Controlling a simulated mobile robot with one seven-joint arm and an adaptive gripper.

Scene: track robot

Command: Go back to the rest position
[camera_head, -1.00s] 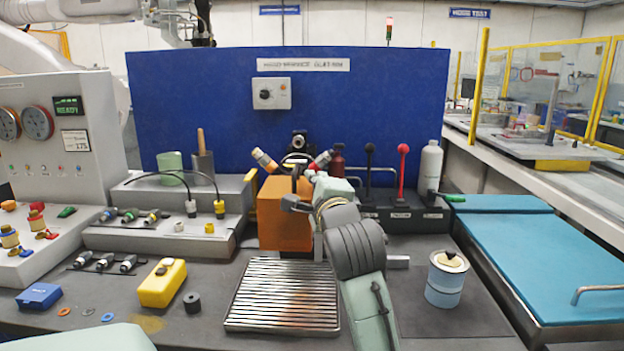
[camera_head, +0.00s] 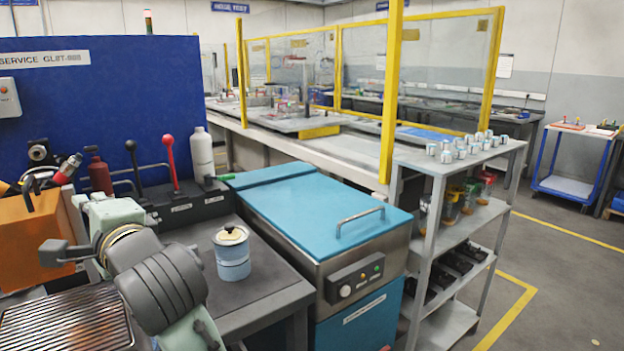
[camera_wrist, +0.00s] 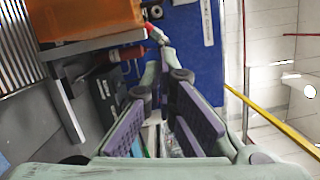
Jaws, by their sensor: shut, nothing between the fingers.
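My gripper (camera_wrist: 164,62) shows in the wrist view with its two purple-padded fingers converging at the tips, shut with nothing between them. In the head view my arm reaches up from the lower left, beside the orange box and above the ribbed metal tray; the fingertips are hard to make out there. In the wrist view the orange box (camera_wrist: 88,16) is at the upper left and the blue panel (camera_wrist: 190,48) lies beyond the fingers.
The orange box (camera_head: 28,240) and ribbed tray (camera_head: 60,325) are close to my arm. A blue-and-white can (camera_head: 232,256) stands on the bench, right of my arm. A teal-lidded machine (camera_head: 300,215) and grey shelf unit (camera_head: 480,155) stand to the right. Open floor lies beyond.

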